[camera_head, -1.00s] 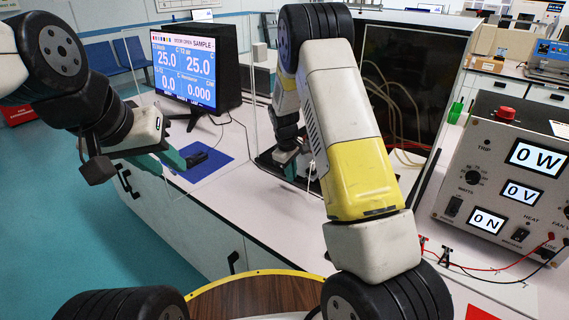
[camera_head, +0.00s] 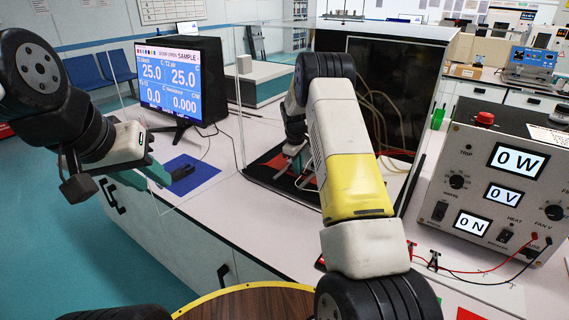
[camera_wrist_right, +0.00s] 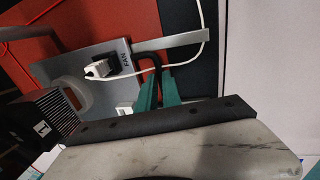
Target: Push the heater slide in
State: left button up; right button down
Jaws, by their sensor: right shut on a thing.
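The handle stands beside a grey metal piece marked FAN (camera_wrist_right: 88,72), which has a plug and a white cable. This appears to be the heater slide area, but which part is the slide is unclear.
A monitor (camera_head: 172,82) stands behind the left gripper. A power supply box (camera_head: 485,180) reading 0 W stands at the right, with red and black leads. A clear panel stands left of the enclosure. A ribbed black block (camera_wrist_right: 35,125) is left in the wrist view.

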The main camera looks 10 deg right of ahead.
jog(key=shift+w+d+r, duration=0.15)
jog(key=shift+w+d, duration=0.05)
jog(key=c, duration=1.5)
grip_release()
jog(key=r, duration=0.5)
jog(key=s+a+r, duration=0.1)
jog(key=r, duration=0.1)
jog(key=shift+r, duration=0.25)
